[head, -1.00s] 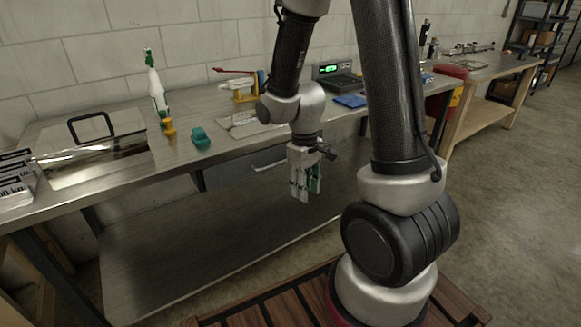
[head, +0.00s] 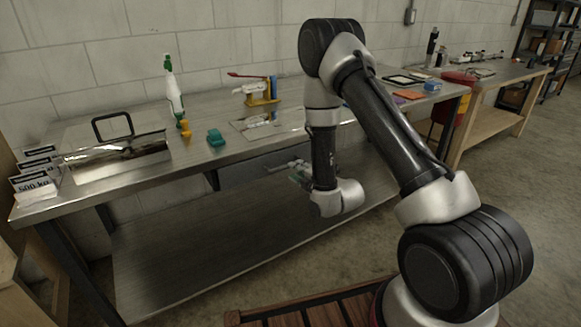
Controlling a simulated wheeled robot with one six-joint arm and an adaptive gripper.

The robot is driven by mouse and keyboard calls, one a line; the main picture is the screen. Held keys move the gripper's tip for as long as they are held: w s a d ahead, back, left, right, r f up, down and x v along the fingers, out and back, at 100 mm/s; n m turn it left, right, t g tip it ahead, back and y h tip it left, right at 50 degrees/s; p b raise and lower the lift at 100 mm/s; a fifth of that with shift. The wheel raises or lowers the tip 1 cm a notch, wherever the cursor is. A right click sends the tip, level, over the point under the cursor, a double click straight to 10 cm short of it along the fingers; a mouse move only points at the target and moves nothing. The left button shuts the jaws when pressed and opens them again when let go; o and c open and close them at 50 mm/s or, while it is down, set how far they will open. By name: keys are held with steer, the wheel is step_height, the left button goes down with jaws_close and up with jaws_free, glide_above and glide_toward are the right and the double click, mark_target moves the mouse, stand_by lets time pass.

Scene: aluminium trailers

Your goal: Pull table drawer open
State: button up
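The metal work table (head: 95,192) stands against the block wall. Its grey drawer (head: 245,170) sits under the tabletop, and no gap shows at its front. The right part of the drawer is hidden by my arm. My gripper (head: 297,170) points at the drawer front, at the drawer's bar handle (head: 283,167). The fingers are small and overlap the handle, so I cannot tell whether they touch it or are closed around it.
A lower shelf (head: 190,245) lies below the drawer. Open floor lies to the right.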

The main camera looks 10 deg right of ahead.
steer(key=x, duration=0.7)
jaws_close()
